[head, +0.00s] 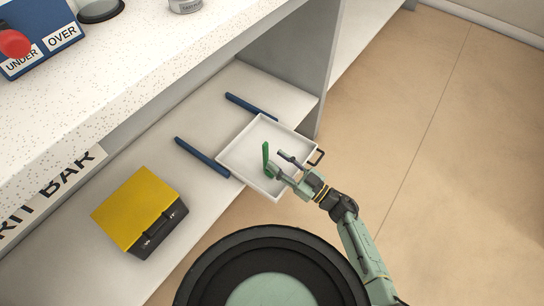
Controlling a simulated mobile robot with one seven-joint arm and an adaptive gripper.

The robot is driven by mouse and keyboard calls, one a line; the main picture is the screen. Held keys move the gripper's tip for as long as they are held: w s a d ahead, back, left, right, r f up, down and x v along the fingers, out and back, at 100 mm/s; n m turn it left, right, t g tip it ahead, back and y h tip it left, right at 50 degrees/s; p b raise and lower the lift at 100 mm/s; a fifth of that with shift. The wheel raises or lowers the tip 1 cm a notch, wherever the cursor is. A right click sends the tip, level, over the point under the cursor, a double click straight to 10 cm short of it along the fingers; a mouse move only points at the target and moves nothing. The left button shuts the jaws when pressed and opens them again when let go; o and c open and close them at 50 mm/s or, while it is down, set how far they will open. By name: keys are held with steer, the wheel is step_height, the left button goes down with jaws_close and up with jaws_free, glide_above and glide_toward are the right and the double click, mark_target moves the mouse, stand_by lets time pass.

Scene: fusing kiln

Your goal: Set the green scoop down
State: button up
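The green scoop (266,153) shows as a narrow bright green shape at the white tray (240,157), over its floor near the middle. I cannot tell whether it rests on the tray or is held just above it. My gripper (277,164) reaches in from the lower right, over the tray, with its tips right at the scoop. A pale part and a dark part of the gripper show apart, but the gripper is small here and partly covers the scoop's lower end. Whether its fingers are closed on the scoop is unclear.
The tray, with a dark handle (318,157), sits at the lower shelf's edge between two blue bars (202,157) (251,106). A yellow-lidded black box (140,212) stands at left. The speckled counter (150,60) overhangs the shelf; a grey upright panel (326,85) stands behind the tray.

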steer(key=b+v, duration=0.1)
steer(key=v, duration=0.7)
steer(key=shift+s+d, duration=0.25)
